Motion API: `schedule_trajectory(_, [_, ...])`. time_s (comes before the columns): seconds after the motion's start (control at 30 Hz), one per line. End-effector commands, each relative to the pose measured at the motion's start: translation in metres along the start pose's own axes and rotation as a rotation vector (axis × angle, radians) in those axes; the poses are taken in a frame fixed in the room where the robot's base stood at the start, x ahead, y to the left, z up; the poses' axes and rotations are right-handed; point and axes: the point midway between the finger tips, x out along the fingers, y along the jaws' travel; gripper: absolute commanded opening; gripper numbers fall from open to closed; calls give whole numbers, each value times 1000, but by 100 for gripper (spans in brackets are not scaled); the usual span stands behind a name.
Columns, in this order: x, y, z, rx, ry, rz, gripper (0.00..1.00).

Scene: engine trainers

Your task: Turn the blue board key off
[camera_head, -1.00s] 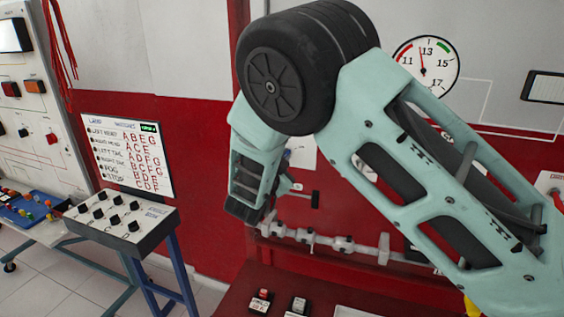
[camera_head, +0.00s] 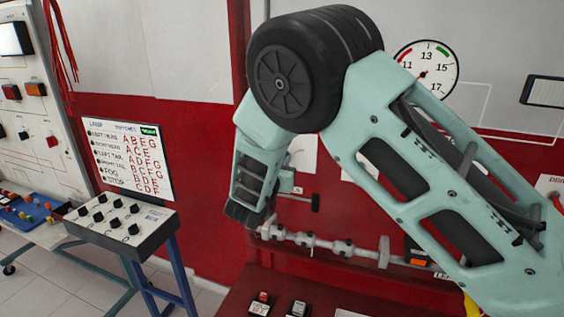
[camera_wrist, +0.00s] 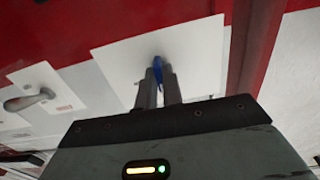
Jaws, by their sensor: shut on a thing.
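In the wrist view, the blue key (camera_wrist: 158,66) stands out from a white plate (camera_wrist: 193,52) on the red wall. The two dark fingers of my gripper (camera_wrist: 159,80) are closed on it, one on each side. Only a narrow blue strip of the key shows between the fingers. In the head view, my arm covers the key and the fingertips, and the key's angle there is hidden.
A grey lever (camera_wrist: 28,100) on another white plate is left of the key in the wrist view. A round gauge (camera_head: 427,70), a shaft with lobes (camera_head: 325,243) and a sloped switch box (camera_head: 115,225) show in the head view. A lamp chart (camera_head: 127,158) hangs above the box.

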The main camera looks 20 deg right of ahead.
Motion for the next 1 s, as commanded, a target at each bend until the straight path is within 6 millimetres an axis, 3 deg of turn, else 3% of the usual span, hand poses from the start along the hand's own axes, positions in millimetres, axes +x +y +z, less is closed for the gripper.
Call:
schedule_trajectory(0.6, [-1, 0, 2, -43, -4, -1, 0])
schedule_trajectory(0.63, [-1, 0, 2, -43, -4, -1, 17])
schedule_trajectory(0.7, [-1, 0, 2, -42, -3, -1, 30])
schedule_trajectory(1.0, [-2, 0, 1, -40, -2, -1, 30])
